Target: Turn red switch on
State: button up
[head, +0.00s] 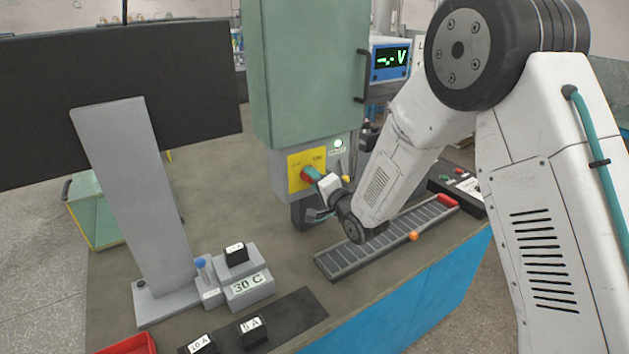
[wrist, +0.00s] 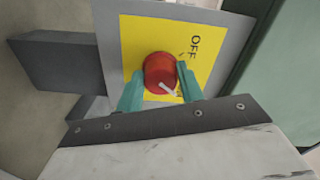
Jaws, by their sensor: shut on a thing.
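The red switch (head: 309,174) is a round red knob on a yellow plate (head: 294,180), mounted on a grey box below a green cabinet. In the wrist view the red knob (wrist: 160,71) carries a white pointer mark that slants toward the lower right. The word OFF is printed on the yellow plate (wrist: 138,33) at the upper right of the knob. My gripper (head: 318,181) reaches the knob from the right in the head view. In the wrist view its two teal fingers (wrist: 160,84) are shut on the red knob, one on each side. ON lettering is not visible in the wrist view.
The green cabinet (head: 305,70) stands above the switch, with a voltage display (head: 390,60) on its right. A slotted grey tray (head: 385,243) lies below my arm, with an orange ball (head: 414,236) at its edge. A monitor stand (head: 135,190) is at left.

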jog(key=shift+m, duration=0.9)
jog(key=o, duration=1)
jog(key=v, duration=0.7)
jog(key=shift+s+d, duration=0.25)
jog(key=shift+s, duration=0.1)
